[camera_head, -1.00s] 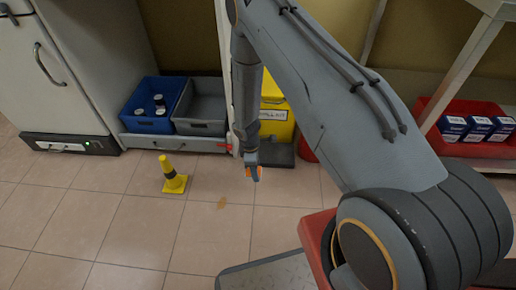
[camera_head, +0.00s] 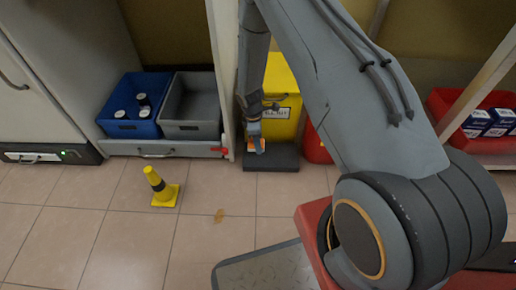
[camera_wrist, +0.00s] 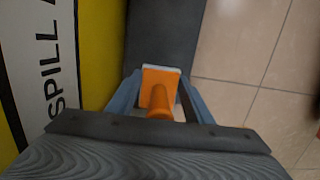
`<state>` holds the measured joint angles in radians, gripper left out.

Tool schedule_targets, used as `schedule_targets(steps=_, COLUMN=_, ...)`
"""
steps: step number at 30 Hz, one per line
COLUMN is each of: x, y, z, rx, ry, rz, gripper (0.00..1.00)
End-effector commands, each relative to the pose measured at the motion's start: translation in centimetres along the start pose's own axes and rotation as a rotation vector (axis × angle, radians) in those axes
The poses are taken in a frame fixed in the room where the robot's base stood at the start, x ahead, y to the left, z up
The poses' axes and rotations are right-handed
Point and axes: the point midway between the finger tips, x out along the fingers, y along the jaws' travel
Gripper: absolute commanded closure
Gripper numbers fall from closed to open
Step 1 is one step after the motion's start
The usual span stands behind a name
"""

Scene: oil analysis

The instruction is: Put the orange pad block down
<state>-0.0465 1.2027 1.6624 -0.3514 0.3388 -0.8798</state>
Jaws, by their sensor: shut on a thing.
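The orange pad block (camera_wrist: 160,88) is between the fingers of my gripper (camera_wrist: 158,96) in the wrist view. It has a flat orange body with a pale edge and a rounded orange knob facing the camera. In the head view, the orange block (camera_head: 257,146) shows small at the tip of my gripper (camera_head: 255,138), which points down. My gripper is shut on it. The block appears over or in front of a dark grey slab (camera_head: 270,163) on the floor; I cannot tell whether they touch.
A yellow spill kit bin (camera_head: 283,100) stands behind the slab. A blue crate (camera_head: 135,122) and a grey crate (camera_head: 191,125) sit on a low shelf at left. A yellow cone (camera_head: 161,188) stands on the tiles near a brownish stain (camera_head: 219,215). Open floor lies in front.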

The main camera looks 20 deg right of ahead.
Motion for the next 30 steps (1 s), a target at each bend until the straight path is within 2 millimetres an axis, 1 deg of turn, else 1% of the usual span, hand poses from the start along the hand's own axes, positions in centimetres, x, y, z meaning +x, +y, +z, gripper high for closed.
schedule_targets(steps=5, x=0.6, y=0.1, z=-0.1, rx=0.001, ry=0.000, rz=0.001, gripper=0.89)
schedule_targets(steps=8, x=1.4, y=0.1, z=-0.1, rx=0.002, ry=0.000, rz=0.000, gripper=0.89)
schedule_targets(steps=16, x=5.2, y=0.2, z=-0.4, rx=0.005, ry=0.000, rz=0.000, gripper=0.89)
schedule_targets(steps=30, x=5.6, y=0.3, z=-0.3, rx=0.005, ry=0.000, rz=0.000, gripper=0.89)
